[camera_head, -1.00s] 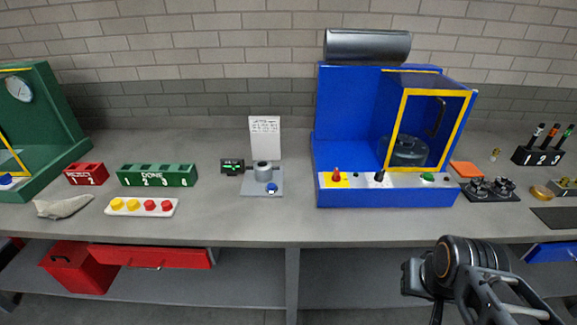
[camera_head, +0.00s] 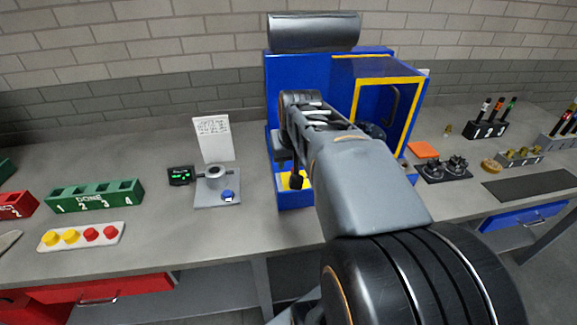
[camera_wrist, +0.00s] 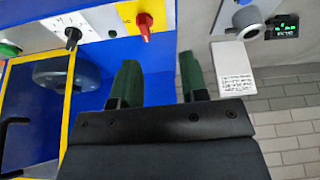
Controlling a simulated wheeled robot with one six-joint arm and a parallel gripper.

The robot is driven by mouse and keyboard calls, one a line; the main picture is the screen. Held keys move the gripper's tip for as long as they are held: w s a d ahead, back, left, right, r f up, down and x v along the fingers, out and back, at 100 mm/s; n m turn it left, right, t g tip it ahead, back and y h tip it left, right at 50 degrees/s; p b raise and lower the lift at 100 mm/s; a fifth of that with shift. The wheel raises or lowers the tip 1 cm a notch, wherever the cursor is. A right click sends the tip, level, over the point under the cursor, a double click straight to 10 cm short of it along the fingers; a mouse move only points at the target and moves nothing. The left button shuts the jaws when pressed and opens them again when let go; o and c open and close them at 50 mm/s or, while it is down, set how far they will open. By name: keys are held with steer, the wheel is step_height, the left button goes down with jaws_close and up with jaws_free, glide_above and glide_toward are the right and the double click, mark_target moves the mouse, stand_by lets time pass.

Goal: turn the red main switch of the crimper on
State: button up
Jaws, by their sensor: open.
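The crimper (camera_head: 300,75) is the blue machine with a yellow-framed guard, near the middle of the head view. Its red main switch (camera_wrist: 145,24) shows in the wrist view, on a yellow plate at the panel's edge. In the head view my gripper (camera_head: 291,172) is over the panel's left end.
A black knob (camera_wrist: 72,37) and a green button (camera_wrist: 9,49) share the panel. Left of the crimper stand a grey fixture (camera_head: 217,185) with a blue button, a small display (camera_head: 181,175) and a white card (camera_head: 213,138). Bench space in front of them is clear.

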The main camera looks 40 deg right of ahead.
steer(key=shift+m, duration=0.4)
steer(key=w+d+f, duration=0.1)
steer(key=f, duration=0.2)
steer(key=w+d+f, duration=0.2)
steer(key=f, duration=0.2)
steer(key=w+d+f, duration=0.2)
steer(key=f, duration=0.2)
steer(key=shift+d+p, duration=0.15)
steer(key=shift+p, duration=0.25)
jaws_close()
